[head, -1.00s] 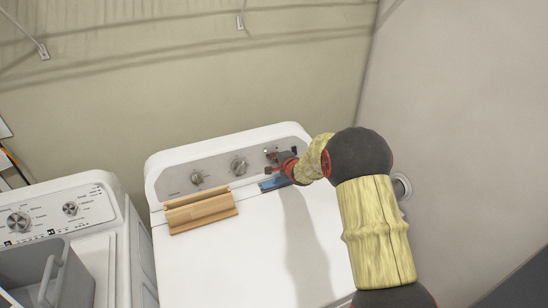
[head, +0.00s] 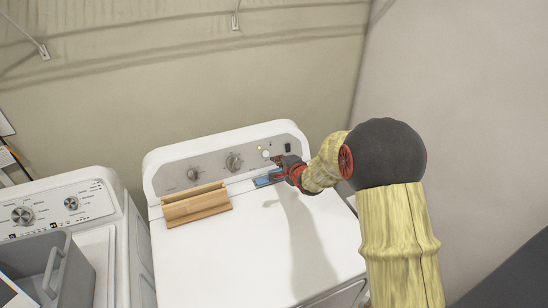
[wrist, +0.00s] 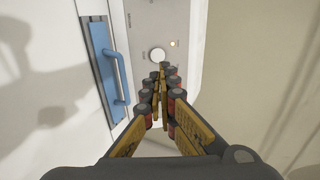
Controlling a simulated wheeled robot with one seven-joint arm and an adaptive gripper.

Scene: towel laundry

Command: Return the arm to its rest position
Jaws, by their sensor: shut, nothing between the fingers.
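My gripper (head: 278,160) is at the right end of the control panel on the white dryer-like machine (head: 240,255). In the wrist view my gripper (wrist: 160,78) shows with its fingers together and nothing between them. Just beyond the fingertips is a round white button (wrist: 157,54) with a small lit orange light beside it on the grey panel. The button (head: 266,154) also shows in the head view, just above the gripper. I cannot tell whether the fingertips touch the panel.
A blue handled object (wrist: 110,65) lies on the machine top beside the panel. A wooden piece (head: 197,205) lies further left. A second machine (head: 65,205) with a grey basket (head: 62,265) stands at left. A wall (head: 470,110) rises close on the right.

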